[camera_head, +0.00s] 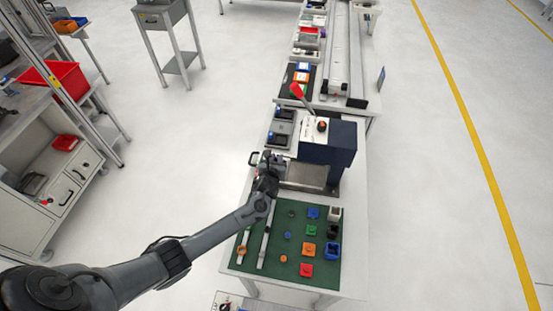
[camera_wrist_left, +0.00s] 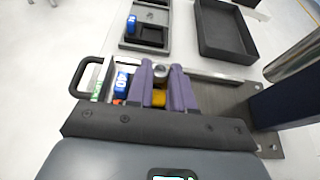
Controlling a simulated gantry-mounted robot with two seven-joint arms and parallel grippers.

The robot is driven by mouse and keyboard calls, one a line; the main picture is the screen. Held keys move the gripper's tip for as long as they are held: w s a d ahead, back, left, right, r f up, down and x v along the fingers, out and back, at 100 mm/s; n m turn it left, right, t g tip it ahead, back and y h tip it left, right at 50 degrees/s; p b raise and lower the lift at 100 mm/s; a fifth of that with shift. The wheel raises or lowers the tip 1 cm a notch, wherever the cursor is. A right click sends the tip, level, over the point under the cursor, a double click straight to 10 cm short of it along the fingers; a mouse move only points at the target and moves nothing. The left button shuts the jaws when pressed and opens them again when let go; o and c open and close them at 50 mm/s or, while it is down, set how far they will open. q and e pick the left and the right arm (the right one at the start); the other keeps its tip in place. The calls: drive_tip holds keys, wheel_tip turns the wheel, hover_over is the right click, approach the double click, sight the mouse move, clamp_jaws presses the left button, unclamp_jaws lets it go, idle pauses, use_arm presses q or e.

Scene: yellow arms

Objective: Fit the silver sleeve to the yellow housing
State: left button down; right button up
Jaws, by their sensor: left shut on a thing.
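My left gripper (camera_head: 265,172) is over the left edge of the workbench, beside the press, and small in the head view. In the left wrist view its purple fingers (camera_wrist_left: 163,84) are closed around a small silver round piece with a dark centre, which looks like the silver sleeve (camera_wrist_left: 161,71), at the fingertips. A yellow patch, probably the yellow housing (camera_wrist_left: 158,98), shows in the gap between the fingers. Most of it is hidden, and I cannot tell whether it touches the sleeve. Neither part can be made out in the head view. My right gripper is out of view.
The press (camera_head: 328,150) with its dark blue column stands right of the gripper. The green mat (camera_head: 273,264) in front holds pale bars and several coloured parts.

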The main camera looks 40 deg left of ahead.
use_arm(q)
drive_tip(key=c, duration=0.9)
unclamp_jaws()
drive_tip(key=shift+p+v, duration=0.8)
drive_tip(key=shift+v, duration=4.65)
drive_tip(key=shift+f, duration=0.1)
